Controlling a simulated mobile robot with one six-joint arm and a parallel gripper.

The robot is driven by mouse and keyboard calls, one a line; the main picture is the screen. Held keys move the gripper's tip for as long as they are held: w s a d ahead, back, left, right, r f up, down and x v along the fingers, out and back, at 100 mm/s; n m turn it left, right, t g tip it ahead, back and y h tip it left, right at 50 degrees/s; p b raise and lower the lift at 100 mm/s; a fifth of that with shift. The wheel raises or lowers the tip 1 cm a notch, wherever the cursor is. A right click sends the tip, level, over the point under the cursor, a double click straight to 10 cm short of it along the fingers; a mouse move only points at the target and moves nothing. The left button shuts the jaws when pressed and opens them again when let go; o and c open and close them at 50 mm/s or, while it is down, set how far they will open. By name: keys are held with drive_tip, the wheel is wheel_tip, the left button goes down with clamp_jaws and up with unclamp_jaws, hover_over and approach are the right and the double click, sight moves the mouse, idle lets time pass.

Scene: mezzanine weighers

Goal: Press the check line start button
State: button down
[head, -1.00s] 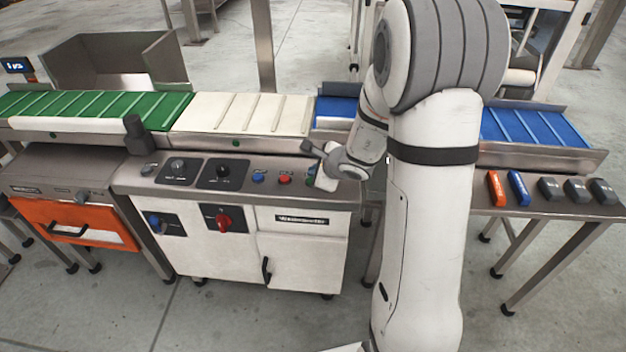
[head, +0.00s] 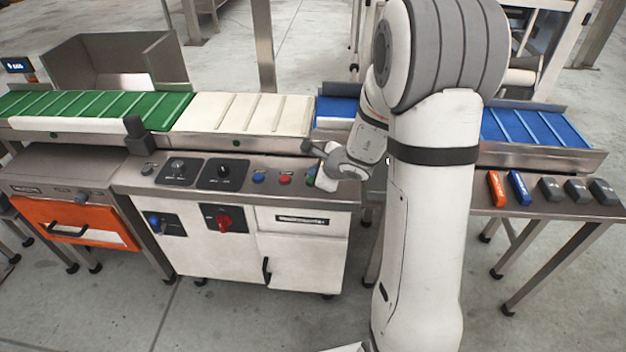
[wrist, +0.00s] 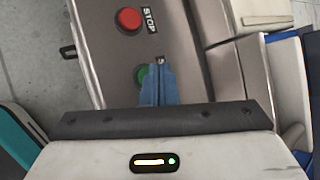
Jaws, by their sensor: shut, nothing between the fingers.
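The green button (wrist: 141,75) is on the steel control panel, next to the red STOP button (wrist: 129,20). Its label is mostly hidden behind my fingers. My gripper (wrist: 160,66) is shut and empty, with its blue fingertips over the panel. They overlap the right part of the green button in the wrist view; whether they touch it cannot be told. In the head view the green button (head: 311,181) shows only in part beside my wrist, right of the red button (head: 285,180). My fingers are mostly hidden there.
A blue button (head: 259,177) and two black rotary knobs (head: 222,172) share the panel. A white belt (head: 262,114) and a green belt (head: 105,107) run behind it. A side table (head: 540,205) at right holds an orange and a blue item and several dark blocks.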

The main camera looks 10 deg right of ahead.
drive_tip(key=shift+f, duration=0.15)
drive_tip(key=shift+f+b, duration=0.3)
drive_tip(key=shift+b, duration=0.4)
